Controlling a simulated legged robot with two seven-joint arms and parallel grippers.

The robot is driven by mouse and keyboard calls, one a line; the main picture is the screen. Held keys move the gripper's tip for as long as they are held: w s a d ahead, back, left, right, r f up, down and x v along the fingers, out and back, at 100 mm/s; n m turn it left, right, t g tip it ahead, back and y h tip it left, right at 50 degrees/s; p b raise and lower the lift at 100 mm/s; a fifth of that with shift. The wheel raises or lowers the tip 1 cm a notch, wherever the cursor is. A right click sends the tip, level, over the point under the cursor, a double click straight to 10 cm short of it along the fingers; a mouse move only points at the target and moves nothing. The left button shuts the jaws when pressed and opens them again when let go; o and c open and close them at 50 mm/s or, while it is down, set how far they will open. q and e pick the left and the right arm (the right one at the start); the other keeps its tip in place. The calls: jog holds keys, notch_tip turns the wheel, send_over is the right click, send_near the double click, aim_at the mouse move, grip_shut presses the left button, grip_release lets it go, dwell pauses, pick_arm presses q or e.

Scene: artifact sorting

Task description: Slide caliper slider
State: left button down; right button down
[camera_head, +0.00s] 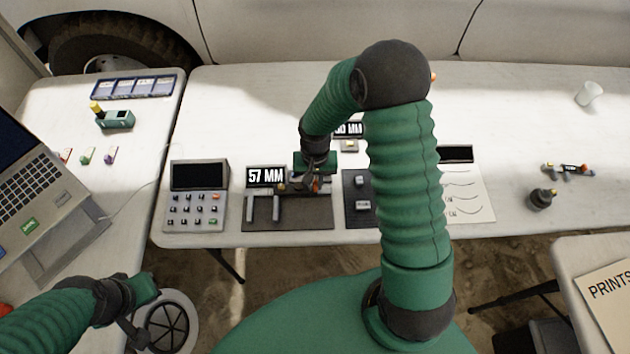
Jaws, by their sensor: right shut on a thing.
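The caliper (264,208) lies on a dark mat (290,218) at the front of the middle table, with two grey jaws pointing toward me. A display (266,176) behind it reads 57 MM. My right gripper (312,186) points down at the right part of the caliper and is shut on what seems to be the slider, which is mostly hidden by the gripper. My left gripper (140,325) is low at the left, away from the table and over a round white object; its fingers are too small and dark to read.
A grey keypad device (196,195) stands left of the caliper. A second dark mat (357,210) with small grey parts lies to the right, partly behind my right arm. A paper sheet (470,195), a dark bottle (541,199) and a white cup (588,94) are further right.

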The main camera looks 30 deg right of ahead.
jog(key=shift+w+d+r, duration=0.1)
jog(key=shift+w, duration=0.05)
jog(key=shift+s+d+r+p, duration=0.15)
jog(key=shift+s+d+p, duration=0.15)
jog(key=shift+d+p, duration=0.25)
jog(key=c, duration=1.4)
grip_release()
jog(key=shift+f, duration=0.2)
jog(key=shift+c, duration=0.2)
notch_tip(320, 180, up, 17)
jog(key=p, duration=0.1)
jog(key=shift+f, duration=0.15)
